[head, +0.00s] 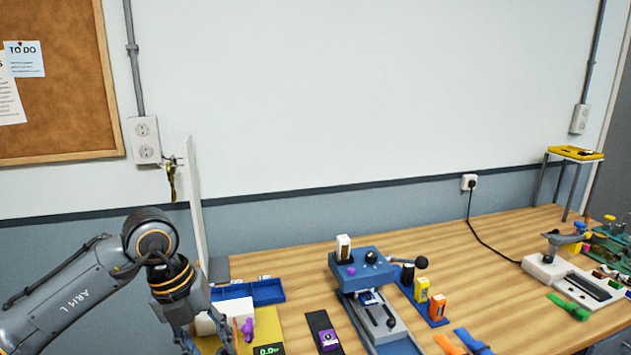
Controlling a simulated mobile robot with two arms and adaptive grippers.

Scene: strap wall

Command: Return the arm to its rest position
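My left arm (75,300) comes in from the left and bends down at its wrist. My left gripper (207,345) hangs over the near left part of the wooden table, beside a white block and a yellow mat (268,330). Its fingers are spread apart and I see nothing held between them. The fingertips are close to the bottom edge of the picture. My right arm and gripper are not in view.
A white upright panel (194,205) stands behind my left wrist. A blue tray (262,291) lies close to the gripper. A blue press-like device (360,270) stands mid-table. Bare wood (480,240) shows at the back right.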

